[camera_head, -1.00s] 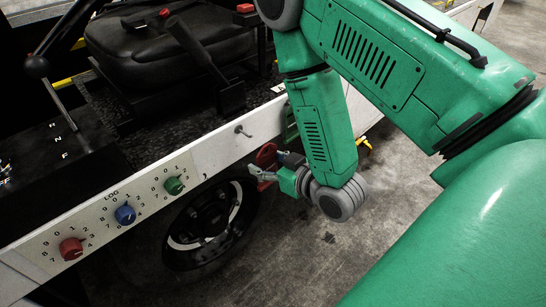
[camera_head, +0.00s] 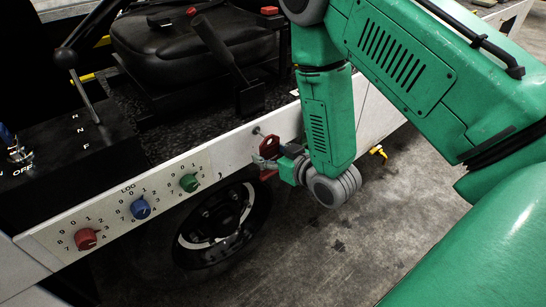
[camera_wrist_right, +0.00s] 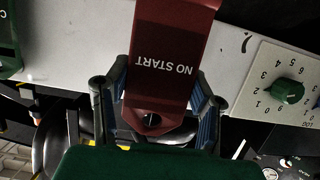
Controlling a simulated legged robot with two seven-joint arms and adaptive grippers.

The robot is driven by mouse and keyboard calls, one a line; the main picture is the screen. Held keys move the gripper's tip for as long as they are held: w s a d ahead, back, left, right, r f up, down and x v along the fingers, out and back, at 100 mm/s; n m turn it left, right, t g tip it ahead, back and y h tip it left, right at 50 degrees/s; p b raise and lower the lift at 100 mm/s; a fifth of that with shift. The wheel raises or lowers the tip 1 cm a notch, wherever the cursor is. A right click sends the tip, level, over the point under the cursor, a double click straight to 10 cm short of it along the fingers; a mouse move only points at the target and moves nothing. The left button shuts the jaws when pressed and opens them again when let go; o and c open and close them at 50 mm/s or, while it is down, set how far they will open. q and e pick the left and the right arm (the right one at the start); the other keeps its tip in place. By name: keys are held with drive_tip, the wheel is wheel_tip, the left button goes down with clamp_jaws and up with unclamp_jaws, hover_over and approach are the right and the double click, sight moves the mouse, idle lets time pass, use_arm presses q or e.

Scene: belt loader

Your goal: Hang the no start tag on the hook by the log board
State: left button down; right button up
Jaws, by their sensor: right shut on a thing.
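The no start tag (camera_head: 269,144) is a red plate held at the vehicle's white side panel. In the right wrist view the tag (camera_wrist_right: 168,60) shows white "NO START" lettering upside down, with a hole at its near end. My right gripper (camera_head: 264,163) is shut on it, a finger on each side. The hook (camera_head: 257,131) is a small peg on the panel, right by the tag's upper end; I cannot tell whether they touch. The log board (camera_head: 125,208) is a pale plate with red, blue and green knobs, left of the hook. My left gripper is out of view.
A black seat (camera_head: 190,45) and a lever (camera_head: 85,90) stand above the panel. A wheel (camera_head: 222,222) sits below it. A green plate (camera_wrist_right: 9,40) shows at the wrist view's left edge. Bare concrete floor (camera_head: 400,215) lies to the right.

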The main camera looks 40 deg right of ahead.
sight(257, 146)
drive_tip(key=shift+w+d+f, duration=0.2)
drive_tip(key=shift+w+d, duration=0.3)
drive_tip(key=shift+w, duration=0.05)
drive_tip(key=shift+w+d+f, duration=0.1)
drive_tip(key=shift+w+d, duration=0.05)
drive_tip(key=shift+w, duration=0.55)
drive_tip(key=shift+w+a+f+b, duration=0.2)
drive_tip(key=shift+w+a+b, duration=0.15)
drive_tip(key=shift+w+a, duration=0.3)
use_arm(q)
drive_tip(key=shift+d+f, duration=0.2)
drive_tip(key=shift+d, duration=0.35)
use_arm(e)
drive_tip(key=shift+d+f, duration=0.25)
drive_tip(key=shift+d, duration=0.2)
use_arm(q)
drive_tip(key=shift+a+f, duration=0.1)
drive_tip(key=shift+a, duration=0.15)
use_arm(e)
drive_tip(key=shift+a+r, duration=0.1)
drive_tip(key=shift+a, duration=0.2)
drive_tip(key=o, duration=1.2)
drive_tip(key=shift+d, duration=0.1)
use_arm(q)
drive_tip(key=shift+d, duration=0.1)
use_arm(e)
drive_tip(key=shift+d, duration=0.1)
